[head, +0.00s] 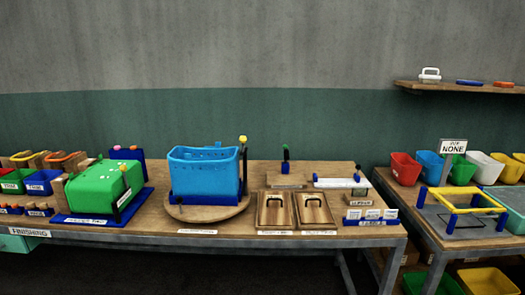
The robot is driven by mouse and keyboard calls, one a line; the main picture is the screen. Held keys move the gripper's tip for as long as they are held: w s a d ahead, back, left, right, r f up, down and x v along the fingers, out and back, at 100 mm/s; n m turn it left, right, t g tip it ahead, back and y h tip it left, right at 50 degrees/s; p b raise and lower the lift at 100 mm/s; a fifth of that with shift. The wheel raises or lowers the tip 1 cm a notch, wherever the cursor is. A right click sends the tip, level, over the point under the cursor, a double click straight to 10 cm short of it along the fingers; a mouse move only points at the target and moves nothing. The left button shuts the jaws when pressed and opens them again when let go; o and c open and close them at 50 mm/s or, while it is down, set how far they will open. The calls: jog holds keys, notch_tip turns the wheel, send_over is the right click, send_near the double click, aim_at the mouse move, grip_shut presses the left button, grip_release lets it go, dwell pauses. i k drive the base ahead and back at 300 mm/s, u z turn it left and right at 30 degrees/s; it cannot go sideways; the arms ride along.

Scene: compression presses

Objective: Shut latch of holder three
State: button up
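My gripper is not in view. No label that I can read says holder three, so I cannot tell which fixture it is. A green box-shaped press (104,186) with a dark lever sits on a blue base at the left of the bench. A blue tub (203,173) stands on a round wooden turntable (180,213), with a yellow-knobbed upright lever (243,155) at its right side. A small fixture with an upright green-topped part (286,157) stands at the back. A white bar (334,182) with blue ends lies right of it. Latch positions are too small to tell.
Two wooden trays (276,211) with dark handles lie at the bench front. A labelled blue rack (371,216) sits at the right corner. Coloured bins stand at far left. A right-hand table holds a yellow frame (468,199), bins and a "NONE" sign (453,147). A wall shelf (460,87) hangs above.

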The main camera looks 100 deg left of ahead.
aim_at(243, 139)
jog(key=i, duration=0.75)
jog(key=u, duration=4.15)
jog(key=i, duration=0.1)
jog(key=z, duration=2.9)
jog(key=k, duration=0.25)
jog(key=u, duration=2.65)
jog(key=k, duration=0.15)
jog(key=z, duration=0.15)
